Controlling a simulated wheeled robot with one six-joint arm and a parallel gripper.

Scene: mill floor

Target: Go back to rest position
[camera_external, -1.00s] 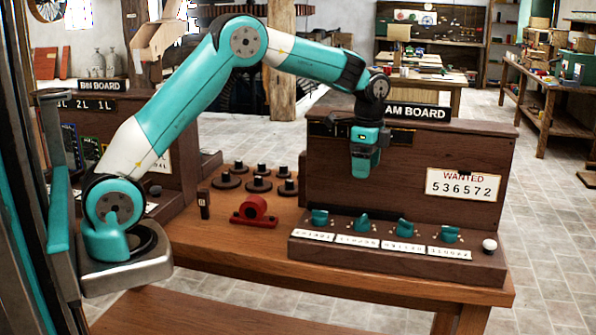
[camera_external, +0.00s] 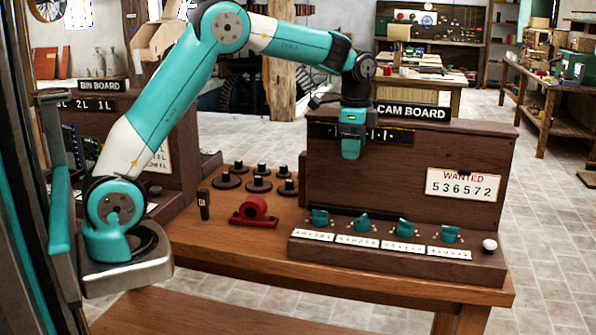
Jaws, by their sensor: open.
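My gripper (camera_external: 351,146) hangs pointing down in front of the upright panel of the cam board (camera_external: 400,172), near its upper left. It is open and I see nothing in it; the gap between the fingers is hard to make out from this side. It is well above the row of teal knobs (camera_external: 404,227) on the board's sloped front and touches nothing that I can see. My teal and white arm reaches up from its base at the left and bends over the table.
Several dark knobbed discs (camera_external: 259,184), a red ring-shaped block (camera_external: 254,210) and a small dark upright block (camera_external: 204,204) stand on the wooden table (camera_external: 240,250). A bin board (camera_external: 103,87) stands at the left. A white button (camera_external: 489,246) sits at the right end of the knob row.

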